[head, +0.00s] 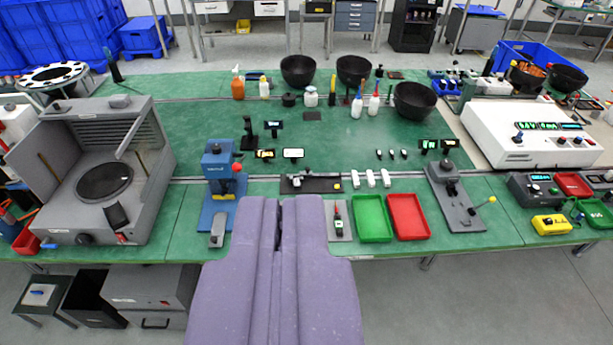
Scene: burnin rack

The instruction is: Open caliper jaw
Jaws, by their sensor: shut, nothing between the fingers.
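My gripper (278,205) is the big purple shape at bottom centre. Its two long fingers lie side by side, shut, with only a thin dark seam between them. A long dark bar-like tool (322,184), which looks like the caliper, lies across the bench just beyond my fingertips. It has a small yellow end at the right and short upright parts at the left. Its jaw is too small to tell open or shut. My fingertips appear in front of it in the picture; I cannot tell whether they touch it.
A blue press (217,180) stands left of my fingertips. A grey plate (347,229) with a small dark device, a green tray (373,222) and a red tray (407,218) lie right. A grey stand (452,200) is farther right. Green bench (340,140) behind is partly clear.

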